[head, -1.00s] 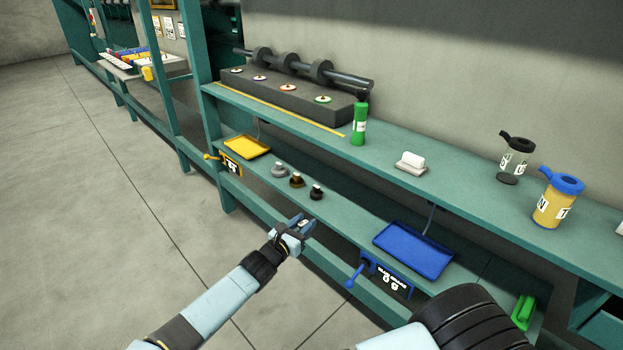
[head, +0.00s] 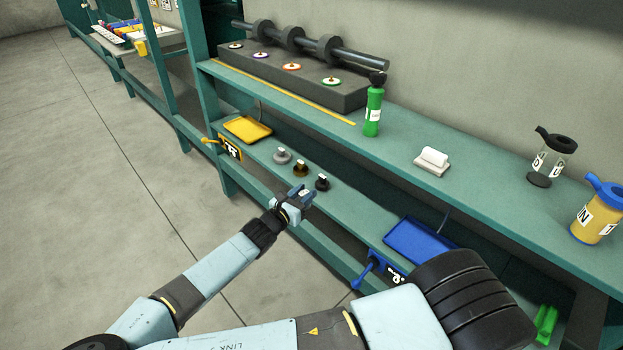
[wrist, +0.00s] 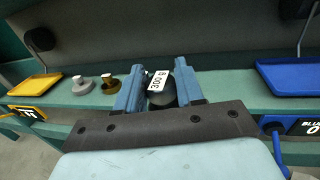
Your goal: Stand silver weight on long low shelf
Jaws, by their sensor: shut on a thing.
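My gripper (head: 302,195) is shut on a small weight with a white "300 g" label (wrist: 158,80). Its body looks dark between the fingers in the wrist view, and its true colour is unclear. The held weight is in front of the long low shelf (head: 350,212), near its front edge; I cannot tell whether it touches. On that shelf a silver-grey weight (head: 282,157) stands upright, left of a bronze weight (head: 301,169) and a black weight (head: 322,183). The silver-grey weight also shows left of my fingers in the wrist view (wrist: 82,87).
A yellow tray (head: 247,129) lies left of the weights and a blue tray (head: 420,242) right of them. The upper shelf (head: 395,158) overhangs the low one and bears a green bottle (head: 373,112). Blue (head: 364,272) and yellow handles jut from the front. Shelf space before the blue tray is clear.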

